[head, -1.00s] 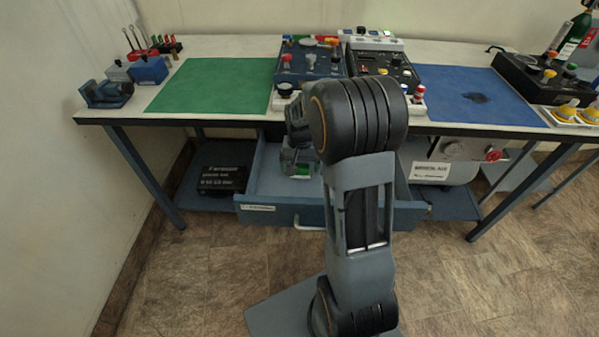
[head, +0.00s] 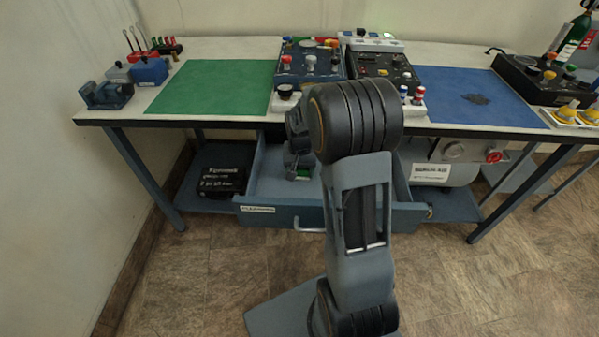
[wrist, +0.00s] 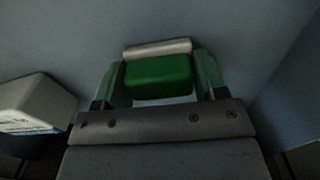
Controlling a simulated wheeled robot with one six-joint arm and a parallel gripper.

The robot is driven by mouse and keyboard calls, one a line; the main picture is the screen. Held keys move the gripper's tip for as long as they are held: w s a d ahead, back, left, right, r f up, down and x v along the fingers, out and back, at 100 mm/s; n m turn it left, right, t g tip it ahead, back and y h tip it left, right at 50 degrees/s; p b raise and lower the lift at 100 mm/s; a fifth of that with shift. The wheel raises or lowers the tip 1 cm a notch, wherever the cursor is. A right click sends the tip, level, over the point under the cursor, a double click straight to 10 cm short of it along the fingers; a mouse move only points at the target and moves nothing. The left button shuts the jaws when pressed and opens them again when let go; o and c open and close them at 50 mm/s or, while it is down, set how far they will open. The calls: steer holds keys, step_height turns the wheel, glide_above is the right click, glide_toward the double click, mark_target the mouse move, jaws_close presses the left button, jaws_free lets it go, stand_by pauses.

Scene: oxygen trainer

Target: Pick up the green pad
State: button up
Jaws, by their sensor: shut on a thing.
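The green pad (wrist: 158,77), a small block with a pale grey-white strip along its far side, is between the two fingers of my gripper (wrist: 161,72) in the wrist view. The fingers are shut on its left and right sides. In the head view a bit of the pad's green (head: 303,174) shows below my gripper, inside the open drawer (head: 275,215). My arm hides much of the drawer. I cannot tell whether the pad touches the drawer floor.
A white block (wrist: 32,103) lies left of my gripper in the wrist view. Drawer walls stand close around my gripper. The tabletop above holds a green mat (head: 212,87), a dark blue control box (head: 310,65) and a blue mat (head: 475,97). A black case (head: 222,182) sits on the lower shelf.

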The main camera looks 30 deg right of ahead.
steer(key=shift+r, duration=0.4)
step_height(320, 180, up, 2)
steer(key=shift+r+p, duration=0.15)
steer(key=shift+p, duration=0.2)
steer(key=shift+s+d+r+p, duration=0.3)
steer(key=shift+s+d+r, duration=1.05)
steer(key=shift+s+r, duration=0.45)
steer(key=shift+s+d+r+p, duration=0.3)
steer(key=shift+s+d+r, duration=1.1)
steer(key=shift+s, duration=0.65)
steer(key=shift+s+d+r+p, duration=0.3)
steer(key=shift+s+d+r, duration=0.95)
steer(key=shift+s+r, duration=0.6)
steer(key=shift+f, duration=0.1)
